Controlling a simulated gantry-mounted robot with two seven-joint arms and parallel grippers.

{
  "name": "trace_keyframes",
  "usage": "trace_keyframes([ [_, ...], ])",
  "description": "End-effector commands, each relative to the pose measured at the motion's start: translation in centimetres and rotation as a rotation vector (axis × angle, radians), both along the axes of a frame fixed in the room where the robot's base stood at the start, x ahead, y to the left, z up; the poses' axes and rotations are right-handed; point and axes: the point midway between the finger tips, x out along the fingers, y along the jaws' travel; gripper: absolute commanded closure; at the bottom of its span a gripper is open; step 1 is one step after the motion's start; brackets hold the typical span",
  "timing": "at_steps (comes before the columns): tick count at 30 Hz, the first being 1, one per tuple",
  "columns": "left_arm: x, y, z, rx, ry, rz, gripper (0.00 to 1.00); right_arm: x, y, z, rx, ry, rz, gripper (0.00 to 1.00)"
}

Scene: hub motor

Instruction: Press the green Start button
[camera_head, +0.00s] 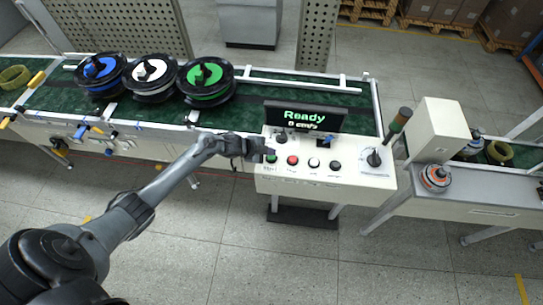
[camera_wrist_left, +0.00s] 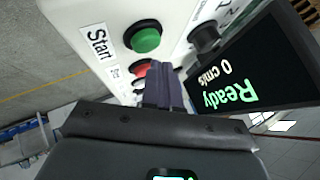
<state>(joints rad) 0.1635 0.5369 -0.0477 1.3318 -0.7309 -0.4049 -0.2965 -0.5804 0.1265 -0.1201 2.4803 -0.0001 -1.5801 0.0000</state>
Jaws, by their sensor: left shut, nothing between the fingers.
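The green Start button (camera_head: 271,159) is at the left end of the white control panel's button row. In the left wrist view it is a round green button (camera_wrist_left: 146,40) in a black collar, with a "Start" label beside it. My left gripper (camera_head: 268,150) is shut and empty, with its tip close to the green button in the head view. In the left wrist view the shut fingers (camera_wrist_left: 165,72) point at the panel beside the green button and partly cover the red button (camera_wrist_left: 143,69). A gap shows between fingers and green button there. My right gripper is not in view.
A display reading "Ready, 0 cm/s" (camera_head: 305,117) stands behind the buttons. The red button (camera_head: 292,160), a white button (camera_head: 314,162) and a black knob (camera_head: 374,159) share the panel (camera_head: 325,182).

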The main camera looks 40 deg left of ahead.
Motion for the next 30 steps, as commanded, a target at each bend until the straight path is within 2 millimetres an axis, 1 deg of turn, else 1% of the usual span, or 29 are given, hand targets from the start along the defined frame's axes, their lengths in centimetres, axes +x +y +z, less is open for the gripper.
trace_keyframes([
  [11,0.00,0.00,-0.06,0.000,0.000,0.000,1.00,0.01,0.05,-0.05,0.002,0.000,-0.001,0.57],
  [21,0.00,0.01,-0.86,0.000,0.000,0.000,1.00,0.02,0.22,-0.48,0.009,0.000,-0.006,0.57],
  [30,0.01,0.00,-0.84,0.000,0.000,0.000,1.00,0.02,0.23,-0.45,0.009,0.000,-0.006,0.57],
])
